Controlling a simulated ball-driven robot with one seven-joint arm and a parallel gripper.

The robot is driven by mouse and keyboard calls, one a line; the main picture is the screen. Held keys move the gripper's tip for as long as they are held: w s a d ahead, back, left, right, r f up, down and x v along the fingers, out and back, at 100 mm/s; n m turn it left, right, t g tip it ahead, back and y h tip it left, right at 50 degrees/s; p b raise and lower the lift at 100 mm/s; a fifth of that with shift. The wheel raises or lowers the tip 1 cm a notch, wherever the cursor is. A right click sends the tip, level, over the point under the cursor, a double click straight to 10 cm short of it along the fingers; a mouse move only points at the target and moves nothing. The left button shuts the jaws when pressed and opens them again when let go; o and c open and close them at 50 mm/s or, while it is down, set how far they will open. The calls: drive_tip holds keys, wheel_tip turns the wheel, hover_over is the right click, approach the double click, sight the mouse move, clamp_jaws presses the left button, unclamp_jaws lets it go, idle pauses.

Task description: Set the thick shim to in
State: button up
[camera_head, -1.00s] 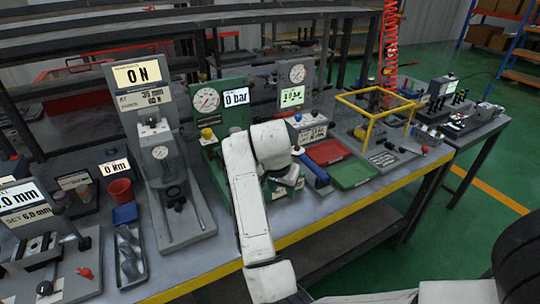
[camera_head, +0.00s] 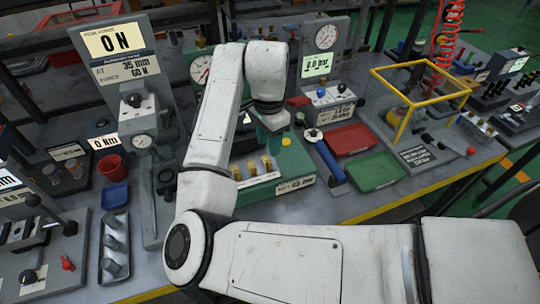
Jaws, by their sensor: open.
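I cannot make out for certain which part is the thick shim. At the left edge stands a grey station (camera_head: 42,262) with an mm display (camera_head: 10,180), black-knobbed levers and a small red knob (camera_head: 67,263); its left side is cut off. My gripper (camera_head: 272,138) hangs at the end of my white arm, over the green block (camera_head: 305,188) with several brass valve pieces (camera_head: 266,164). It is open, holds nothing that I can see, and is far to the right of the mm station. Its fingertips are small and partly hidden.
A grey press with a 0 N display (camera_head: 113,40) stands behind. A metal tray of parts (camera_head: 114,282), a red cup (camera_head: 110,166) and a blue bin (camera_head: 115,196) lie between. Red (camera_head: 350,138) and green (camera_head: 374,171) trays and a yellow frame (camera_head: 388,70) stand right.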

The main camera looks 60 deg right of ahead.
sight(269, 161)
wheel_tip(269, 161, down, 7)
drive_tip(key=shift+f, duration=0.1)
idle(0.4)
clamp_jaws()
